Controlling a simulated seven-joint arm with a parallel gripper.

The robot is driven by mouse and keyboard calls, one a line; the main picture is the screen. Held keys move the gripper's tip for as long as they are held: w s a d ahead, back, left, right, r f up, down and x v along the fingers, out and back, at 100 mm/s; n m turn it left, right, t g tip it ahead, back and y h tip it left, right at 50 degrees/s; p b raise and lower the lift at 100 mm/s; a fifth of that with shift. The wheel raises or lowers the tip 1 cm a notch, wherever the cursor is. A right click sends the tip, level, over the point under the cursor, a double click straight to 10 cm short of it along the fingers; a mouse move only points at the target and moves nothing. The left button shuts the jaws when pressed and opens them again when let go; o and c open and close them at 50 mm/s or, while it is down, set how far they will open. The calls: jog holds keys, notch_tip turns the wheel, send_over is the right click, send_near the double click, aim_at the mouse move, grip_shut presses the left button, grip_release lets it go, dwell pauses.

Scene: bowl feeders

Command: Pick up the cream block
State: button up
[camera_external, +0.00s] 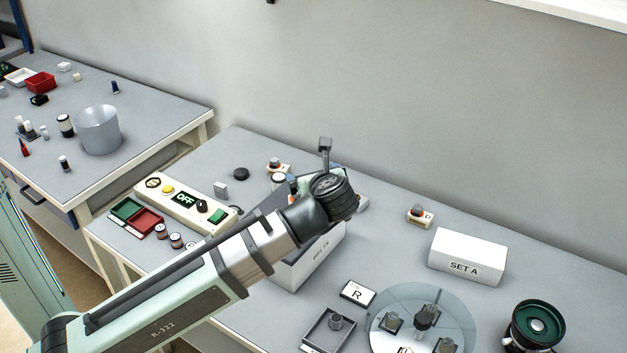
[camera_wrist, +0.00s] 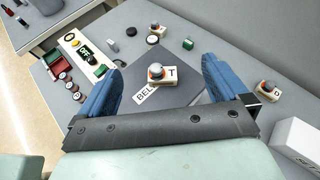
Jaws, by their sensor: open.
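Several cream blocks with round grey knobs are in view. In the wrist view, one marked T (camera_wrist: 168,76) sits on the dark top of a box (camera_wrist: 185,96), between my fingers in the picture. A second, marked D (camera_wrist: 269,91), is at the right, and a third (camera_wrist: 157,33) is farther back. In the external view, one cream block (camera_external: 420,216) stands alone right of my arm and another (camera_external: 279,167) is behind it. My gripper (camera_wrist: 162,66) is open, its blue fingers spread and apparently empty. My wrist mostly hides the gripper and the T block in the external view.
A control panel reading OFF (camera_external: 187,203) and red and green trays (camera_external: 145,222) lie at the left. The white SET A box (camera_external: 467,257), a glass disc (camera_external: 400,305) and a green-topped round part (camera_external: 534,327) are at the right. Bench beside the D block is clear.

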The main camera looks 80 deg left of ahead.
jog(key=w+a+f+n+g+h, duration=0.2)
jog(key=w+a+n+h, duration=0.15)
jog(key=a+n, duration=0.75)
jog(key=n+t+h, duration=0.2)
jog(key=n+h, duration=0.8)
jog(key=n, duration=1.4)
send_over(277, 160)
notch_tip(277, 160, down, 12)
jog(key=shift+y, duration=0.25)
jog(key=f, duration=0.9)
jog(key=shift+w+a, duration=0.3)
jog(key=shift+s+d+f, duration=0.1)
jog(key=shift+f, duration=1.25)
jog(key=shift+s+d+f, duration=0.1)
jog(key=shift+f, duration=1.2)
